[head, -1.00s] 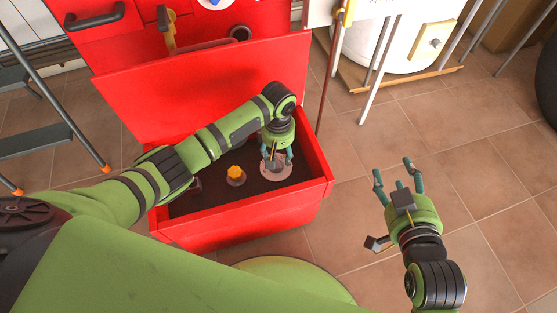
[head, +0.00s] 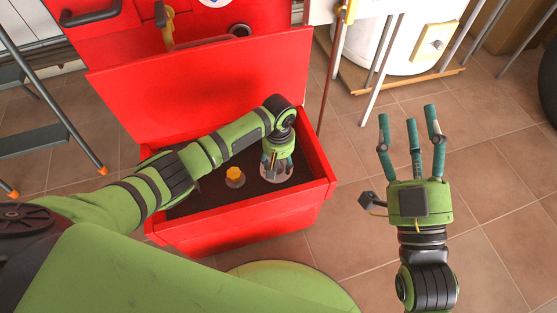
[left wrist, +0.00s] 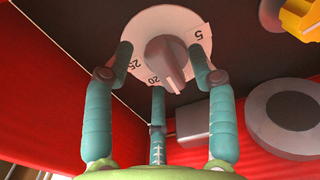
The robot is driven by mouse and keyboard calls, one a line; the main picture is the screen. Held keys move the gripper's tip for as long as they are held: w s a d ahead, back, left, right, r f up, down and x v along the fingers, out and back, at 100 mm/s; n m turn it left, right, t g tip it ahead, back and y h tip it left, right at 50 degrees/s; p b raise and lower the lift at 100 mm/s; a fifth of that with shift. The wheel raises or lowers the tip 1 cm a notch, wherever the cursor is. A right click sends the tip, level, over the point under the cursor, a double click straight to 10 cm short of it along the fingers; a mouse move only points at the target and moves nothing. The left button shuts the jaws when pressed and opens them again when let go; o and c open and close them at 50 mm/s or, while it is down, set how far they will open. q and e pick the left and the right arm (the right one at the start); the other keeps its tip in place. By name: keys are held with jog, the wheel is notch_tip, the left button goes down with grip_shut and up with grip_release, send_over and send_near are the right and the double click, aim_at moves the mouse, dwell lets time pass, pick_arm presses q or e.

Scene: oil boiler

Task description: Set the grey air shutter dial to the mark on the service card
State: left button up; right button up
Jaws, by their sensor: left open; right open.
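The grey dial (left wrist: 168,60) has a raised pointer grip and sits on a round white scale plate (left wrist: 150,22). In the left wrist view the marks 5, 20 and 25 can be read, and the grip's near end lies close to the 20. The plate also shows in the head view (head: 268,179), inside the red box. My left gripper (head: 277,164) is over it, with open fingers spread around the dial; contact cannot be told. My right gripper (head: 411,120) is open and empty above the floor at the right. I cannot make out the service card.
The red box (head: 240,226) has a raised red panel (head: 210,90) behind it. A yellow-orange knob (head: 235,174) stands left of the dial. A round grey part (left wrist: 287,118) is near the fingers.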

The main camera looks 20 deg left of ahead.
pick_arm(q)
grip_shut()
